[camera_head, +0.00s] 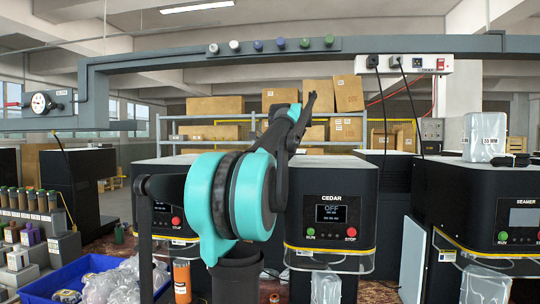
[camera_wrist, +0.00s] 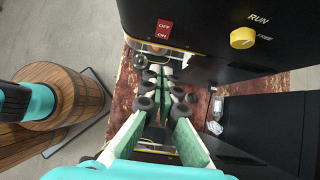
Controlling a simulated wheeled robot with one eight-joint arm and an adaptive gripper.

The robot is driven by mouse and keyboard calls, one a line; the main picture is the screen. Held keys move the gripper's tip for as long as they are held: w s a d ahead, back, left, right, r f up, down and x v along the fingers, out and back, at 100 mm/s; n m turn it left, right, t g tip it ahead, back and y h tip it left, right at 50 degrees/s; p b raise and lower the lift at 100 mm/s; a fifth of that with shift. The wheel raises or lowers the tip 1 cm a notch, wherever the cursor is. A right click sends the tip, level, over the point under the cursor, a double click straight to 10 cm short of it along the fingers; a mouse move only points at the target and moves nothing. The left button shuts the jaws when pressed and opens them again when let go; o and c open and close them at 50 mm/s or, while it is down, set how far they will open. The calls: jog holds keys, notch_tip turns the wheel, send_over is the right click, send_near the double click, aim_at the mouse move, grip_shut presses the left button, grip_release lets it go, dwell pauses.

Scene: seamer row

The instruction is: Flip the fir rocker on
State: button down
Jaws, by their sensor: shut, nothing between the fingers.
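In the wrist view, a small red rocker switch (camera_wrist: 163,30) marked OFF above and ON below sits on the black face of a machine. I see no fir label on it. My gripper (camera_wrist: 160,72) is shut and empty, its green-and-white fingers reaching up the picture, with the tips just below the rocker in the picture. I cannot tell whether they touch the machine. In the head view, my arm stands in front of the machine left of CEDAR and hides much of it, including any name. I cannot make out my fingertips there.
A yellow RUN/FREE knob (camera_wrist: 243,38) sits right of the rocker. A wooden barrel (camera_wrist: 60,110) stands at left. The CEDAR machine (camera_head: 333,240) shows OFF. A SEAMER machine (camera_head: 490,200) stands at right. A power strip (camera_head: 405,65) hangs above; a blue crate (camera_head: 75,268) is at lower left.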

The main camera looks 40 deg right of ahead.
jog(key=v, duration=1.2)
jog(key=shift+s, duration=0.1)
jog(key=shift+s+d+f, duration=0.1)
jog(key=shift+s+f, duration=0.1)
jog(key=shift+f, duration=0.4)
jog(key=r+x, duration=0.1)
jog(key=x, duration=1)
jog(key=w+a+x, duration=0.1)
jog(key=x, duration=1.1)
jog(key=shift+w+a+r, duration=0.25)
jog(key=shift+r, duration=0.15)
